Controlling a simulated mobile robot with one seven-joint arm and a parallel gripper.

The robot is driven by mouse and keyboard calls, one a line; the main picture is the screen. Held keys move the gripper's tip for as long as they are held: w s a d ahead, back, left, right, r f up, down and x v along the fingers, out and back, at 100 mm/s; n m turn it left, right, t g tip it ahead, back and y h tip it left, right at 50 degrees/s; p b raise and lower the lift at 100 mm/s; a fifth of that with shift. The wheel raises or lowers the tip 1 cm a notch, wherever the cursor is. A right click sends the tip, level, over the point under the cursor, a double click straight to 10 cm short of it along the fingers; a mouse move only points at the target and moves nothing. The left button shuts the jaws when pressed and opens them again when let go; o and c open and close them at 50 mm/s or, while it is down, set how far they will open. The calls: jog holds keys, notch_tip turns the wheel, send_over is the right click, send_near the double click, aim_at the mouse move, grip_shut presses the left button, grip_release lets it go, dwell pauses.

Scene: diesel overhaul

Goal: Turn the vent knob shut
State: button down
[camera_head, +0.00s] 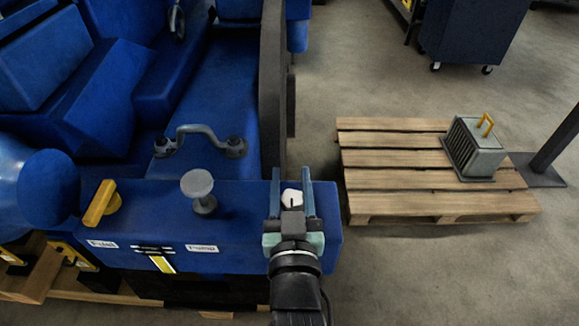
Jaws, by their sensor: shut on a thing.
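The vent knob (292,198) is a small white knob at the right end of the blue block (240,245), with a dark mark on it. My gripper (291,180) reaches over the block from the bottom of the camera_head view, and its two fingers stand on either side of the knob. It is shut on the knob. The gripper body covers the block surface just in front of the knob, so any label there is hidden.
A yellow lever (101,203) and a grey round-topped plunger (198,190) stand on the block to the left. A grey handle (200,138) lies behind. A wooden pallet (390,180) carrying a grey box (473,148) is on the floor at right.

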jog(key=shift+f+m+h+p, duration=0.1)
jog(key=shift+m+h+p, duration=0.2)
jog(key=shift+h+p, duration=0.3)
jog(key=shift+c, duration=2)
grip_release()
jog(key=s+b, duration=0.1)
jog(key=s, duration=1.2)
